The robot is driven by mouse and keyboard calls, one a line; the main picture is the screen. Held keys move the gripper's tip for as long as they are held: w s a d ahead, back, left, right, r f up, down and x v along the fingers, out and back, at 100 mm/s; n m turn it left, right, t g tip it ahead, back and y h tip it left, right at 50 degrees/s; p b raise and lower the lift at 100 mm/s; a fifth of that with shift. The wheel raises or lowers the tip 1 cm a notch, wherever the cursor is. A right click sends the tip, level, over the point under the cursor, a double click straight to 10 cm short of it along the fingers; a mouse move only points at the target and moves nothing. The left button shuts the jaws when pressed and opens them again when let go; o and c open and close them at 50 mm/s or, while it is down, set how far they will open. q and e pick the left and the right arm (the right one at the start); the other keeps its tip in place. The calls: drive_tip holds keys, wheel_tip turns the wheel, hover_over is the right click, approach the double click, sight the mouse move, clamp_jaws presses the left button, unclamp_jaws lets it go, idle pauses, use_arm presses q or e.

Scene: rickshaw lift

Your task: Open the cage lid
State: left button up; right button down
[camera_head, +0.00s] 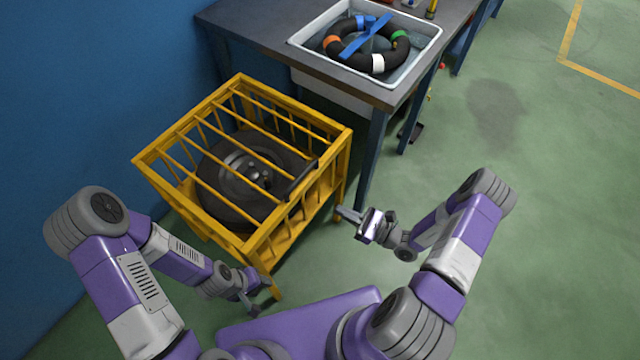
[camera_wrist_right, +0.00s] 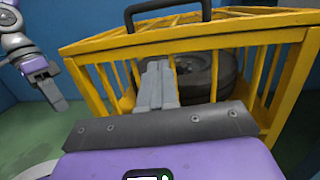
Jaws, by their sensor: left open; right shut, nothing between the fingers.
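The yellow barred cage (camera_head: 325,190) stands on the floor below the table, with a dark wheel (camera_head: 232,205) inside. Its barred lid (camera_head: 205,98) lies flat across the top, shut. The lid's dark handle (camera_head: 301,181) is on the edge facing my right arm; it also shows at the top of the right wrist view (camera_wrist_right: 168,9). My right gripper (camera_head: 342,214) is shut and empty, apart from the cage and right of the handle. In the right wrist view its fingers (camera_wrist_right: 158,80) point toward the cage bars, below the handle. My left gripper (camera_head: 262,294) is open and empty near the cage's lower front corner.
A dark-topped table (camera_head: 270,35) stands behind the cage, its leg (camera_head: 372,160) close to the cage's right side. A white tray (camera_head: 410,88) on it holds a black ring with coloured bands. A blue wall (camera_head: 80,90) is at the left. Green floor is free at the right.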

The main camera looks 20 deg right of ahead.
drive_tip(key=w+d+m+t+h, duration=0.1)
drive_tip(key=d+m+t, duration=0.1)
drive_tip(key=d, duration=0.1)
drive_tip(key=b, duration=0.2)
approach(313, 178)
drive_tip(key=shift+h, duration=0.3)
drive_tip(key=x, duration=0.4)
drive_tip(key=shift+w+a+r, duration=0.1)
drive_tip(key=shift+a, duration=0.1)
drive_tip(key=r, duration=0.1)
drive_tip(key=w+a+r, duration=0.2)
drive_tip(key=r, duration=0.1)
drive_tip(key=shift+w+b, duration=0.1)
drive_tip(key=shift+b, duration=0.25)
